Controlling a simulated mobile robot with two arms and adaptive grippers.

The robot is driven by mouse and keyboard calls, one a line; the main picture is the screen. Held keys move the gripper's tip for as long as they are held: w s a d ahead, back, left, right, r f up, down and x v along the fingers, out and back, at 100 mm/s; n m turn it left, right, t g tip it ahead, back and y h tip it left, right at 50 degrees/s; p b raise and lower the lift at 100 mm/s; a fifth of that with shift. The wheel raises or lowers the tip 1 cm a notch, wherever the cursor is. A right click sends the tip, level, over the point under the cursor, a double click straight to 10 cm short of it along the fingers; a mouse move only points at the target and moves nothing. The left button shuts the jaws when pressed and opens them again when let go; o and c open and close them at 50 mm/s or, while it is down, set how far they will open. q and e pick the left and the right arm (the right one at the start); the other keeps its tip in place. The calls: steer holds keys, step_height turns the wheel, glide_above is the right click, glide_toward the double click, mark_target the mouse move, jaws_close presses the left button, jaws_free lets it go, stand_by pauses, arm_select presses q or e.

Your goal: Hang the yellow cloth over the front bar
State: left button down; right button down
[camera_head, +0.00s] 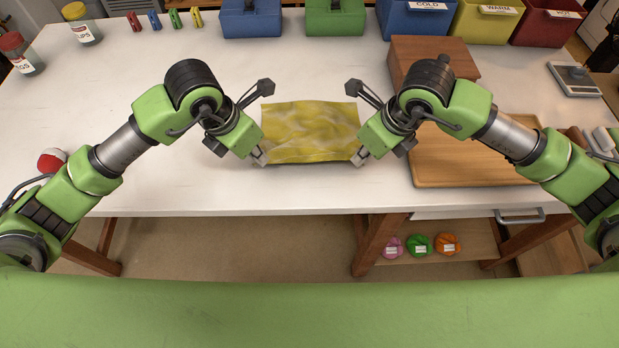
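The yellow cloth (310,130) is spread out, wrinkled, over the white table between my two grippers. A thin dark shadow shows along its near edge. My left gripper (261,156) is at the cloth's near left corner, its fingertips close together and seemingly pinching it. My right gripper (359,157) is at the near right corner in the same way. The fingertips are small in view, so the grip itself is hard to see. No front bar can be made out in this view.
The white table (180,180) is clear left of the cloth. A wooden tray (470,175) and a wooden block (440,50) stand to the right. Blue (250,20), green (335,18) and other coloured bins line the back. A red-and-white ball (52,160) is at left.

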arm_select(q)
steer(key=c, duration=1)
jaws_free()
steer(key=shift+o, duration=0.2)
steer(key=shift+g+y, duration=0.6)
steer(key=shift+g, duration=0.1)
steer(key=r+p, duration=0.3)
steer(key=p, duration=0.1)
steer(key=r+p, duration=0.2)
steer(key=shift+s+a+r, duration=0.35)
steer(key=shift+s, duration=0.05)
arm_select(e)
step_height(320, 180, up, 6)
arm_select(q)
step_height(320, 180, up, 12)
steer(key=s+a, duration=0.1)
steer(key=shift+s, duration=0.2)
steer(key=shift+a, duration=0.1)
